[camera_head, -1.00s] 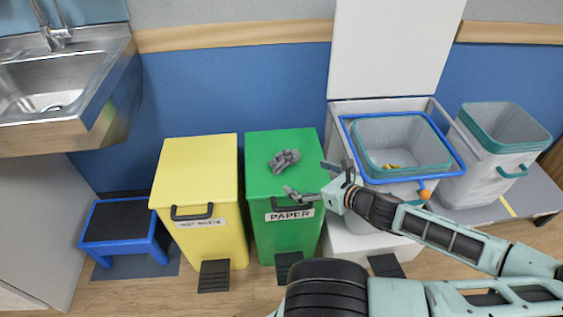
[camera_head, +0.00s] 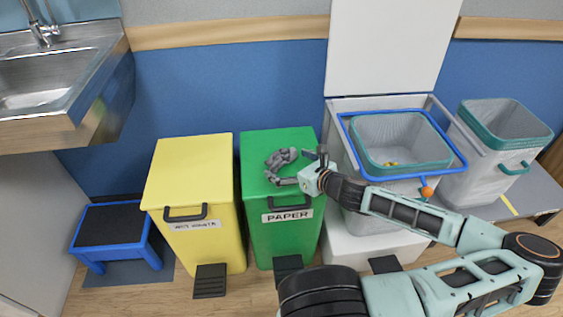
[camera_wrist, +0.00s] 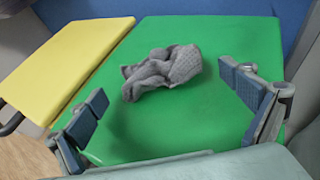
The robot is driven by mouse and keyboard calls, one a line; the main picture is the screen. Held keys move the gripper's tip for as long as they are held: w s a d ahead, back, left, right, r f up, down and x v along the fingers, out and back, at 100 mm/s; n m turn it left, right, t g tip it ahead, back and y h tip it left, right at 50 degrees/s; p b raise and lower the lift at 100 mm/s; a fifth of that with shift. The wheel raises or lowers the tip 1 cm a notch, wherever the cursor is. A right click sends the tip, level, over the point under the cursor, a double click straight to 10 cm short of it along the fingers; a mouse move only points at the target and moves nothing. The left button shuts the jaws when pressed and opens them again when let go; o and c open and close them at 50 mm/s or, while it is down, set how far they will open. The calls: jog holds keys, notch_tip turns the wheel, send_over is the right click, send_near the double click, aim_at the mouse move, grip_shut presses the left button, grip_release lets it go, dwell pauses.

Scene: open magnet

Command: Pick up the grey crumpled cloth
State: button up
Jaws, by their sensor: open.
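The grey crumpled cloth (camera_head: 283,156) lies on the lid of the green bin (camera_head: 254,139). In the wrist view the cloth (camera_wrist: 162,72) shows whole, in a folded heap near the middle of the lid. My gripper (camera_head: 288,166) is open and empty at the right front part of the lid, close to the cloth. In the wrist view the two fingers of my gripper (camera_wrist: 165,92) stand wide apart, one on each side below the cloth, with green lid between them. In the head view a finger partly overlaps the cloth's near edge. I cannot tell whether they touch.
A yellow bin (camera_head: 192,158) stands left of the green one. A white bin with its lid raised (camera_head: 385,50) and a blue-rimmed basket (camera_head: 400,122) stands right, near my arm. Further right is another lined bin (camera_head: 490,155). A blue wall (camera_head: 235,88) is behind.

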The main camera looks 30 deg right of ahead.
jog(key=shift+w+f, duration=0.2)
jog(key=shift+w, duration=0.2)
jog(key=c, duration=0.9)
jog(key=shift+r, duration=0.1)
